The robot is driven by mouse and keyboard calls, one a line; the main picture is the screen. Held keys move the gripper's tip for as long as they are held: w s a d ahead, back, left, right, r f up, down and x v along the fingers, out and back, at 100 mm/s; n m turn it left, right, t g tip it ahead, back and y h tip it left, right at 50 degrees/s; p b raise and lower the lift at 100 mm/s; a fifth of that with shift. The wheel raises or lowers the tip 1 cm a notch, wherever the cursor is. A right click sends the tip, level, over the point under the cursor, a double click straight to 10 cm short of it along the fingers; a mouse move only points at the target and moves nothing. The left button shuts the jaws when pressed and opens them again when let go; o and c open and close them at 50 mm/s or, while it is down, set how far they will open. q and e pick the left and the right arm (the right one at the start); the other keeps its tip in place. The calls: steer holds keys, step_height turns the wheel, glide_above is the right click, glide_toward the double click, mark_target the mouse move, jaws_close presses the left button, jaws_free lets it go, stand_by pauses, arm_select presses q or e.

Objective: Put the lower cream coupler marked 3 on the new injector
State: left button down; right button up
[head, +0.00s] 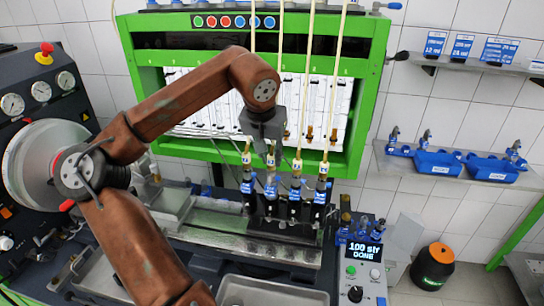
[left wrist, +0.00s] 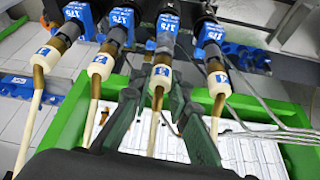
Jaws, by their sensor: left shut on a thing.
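Several injectors with blue 175 tags stand in a row, each with a cream coupler and hose above. My left gripper (head: 270,143) reaches down onto the second coupler from the left in the head view. In the left wrist view, my left gripper (left wrist: 160,90) is shut around this cream coupler (left wrist: 161,75), third from the left there. Its blue mark is too small to read surely. My right gripper is not in view.
Neighbouring couplers (left wrist: 101,64) and (left wrist: 218,82) stand close on both sides, with hoses and thin grey lines around them. A display box (head: 362,262) reads 100 str DONE. Blue trays (head: 438,163) lie on the right shelf.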

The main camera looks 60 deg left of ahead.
mark_target(271, 155)
arm_select(q)
steer(key=shift+f, duration=0.15)
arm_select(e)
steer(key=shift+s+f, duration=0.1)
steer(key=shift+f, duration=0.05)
arm_select(q)
steer(key=c, duration=2.1)
jaws_free()
